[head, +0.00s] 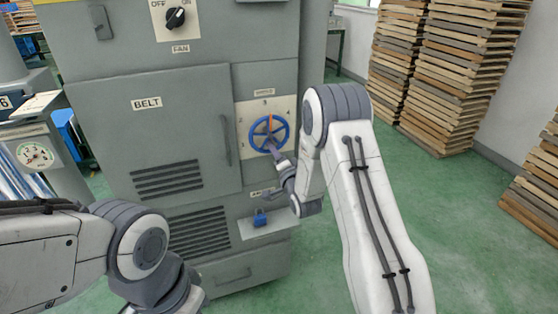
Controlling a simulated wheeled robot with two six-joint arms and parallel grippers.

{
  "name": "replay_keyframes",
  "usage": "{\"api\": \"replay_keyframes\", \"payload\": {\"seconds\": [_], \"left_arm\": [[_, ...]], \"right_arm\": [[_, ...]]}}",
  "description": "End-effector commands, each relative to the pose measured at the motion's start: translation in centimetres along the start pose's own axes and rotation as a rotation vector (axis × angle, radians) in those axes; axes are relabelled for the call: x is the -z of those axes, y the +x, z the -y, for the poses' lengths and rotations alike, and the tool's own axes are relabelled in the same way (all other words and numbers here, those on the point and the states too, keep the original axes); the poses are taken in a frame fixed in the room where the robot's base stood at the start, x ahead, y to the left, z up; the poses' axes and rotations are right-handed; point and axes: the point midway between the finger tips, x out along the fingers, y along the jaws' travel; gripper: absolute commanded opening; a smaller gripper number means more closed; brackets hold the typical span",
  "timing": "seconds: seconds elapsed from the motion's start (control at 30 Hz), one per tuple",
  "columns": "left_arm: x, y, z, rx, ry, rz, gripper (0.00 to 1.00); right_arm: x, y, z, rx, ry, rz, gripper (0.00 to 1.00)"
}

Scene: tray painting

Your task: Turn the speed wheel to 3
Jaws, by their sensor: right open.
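The blue speed wheel (284,133) is mounted on a pale dial plate (246,112) on the front of the grey cabinet. An orange mark (270,122) on the wheel points up, towards a small figure at the top of the plate that looks like a 3. The other figures are too small to read surely. My right gripper (274,150) is open at the lower part of the wheel, in front of its rim. I cannot tell whether it touches the wheel. My left arm comes in at the lower left, and its gripper is out of sight.
Above the wheel is a black FAN switch (175,18). A BELT door (150,130) is at the left. Stacked wooden trays (455,70) stand at the right. The green floor (440,200) between is clear.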

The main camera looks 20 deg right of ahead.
Motion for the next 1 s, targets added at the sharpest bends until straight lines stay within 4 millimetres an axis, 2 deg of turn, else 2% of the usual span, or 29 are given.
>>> {"api": "replay_keyframes", "payload": {"seconds": [0.3,0.5,0.67,1.0], "left_arm": [[-0.1,1.0,0.1,0.0,0.0,0.0,0.0],[-0.1,1.4,0.1,0.0,0.0,0.0,0.0],[-0.1,1.4,0.1,0.0,0.0,0.0,0.0],[-0.1,1.4,0.1,0.0,0.0,0.0,0.0]], "right_arm": [[-0.1,-6.1,-0.2,-0.005,0.001,0.002,0.5],[-0.1,-8.8,-0.2,-0.005,0.0,0.003,0.5],[-0.1,-9.6,-0.1,-0.004,0.001,0.003,0.5],[-0.1,-9.6,-0.1,-0.003,0.0,0.003,0.5]]}}
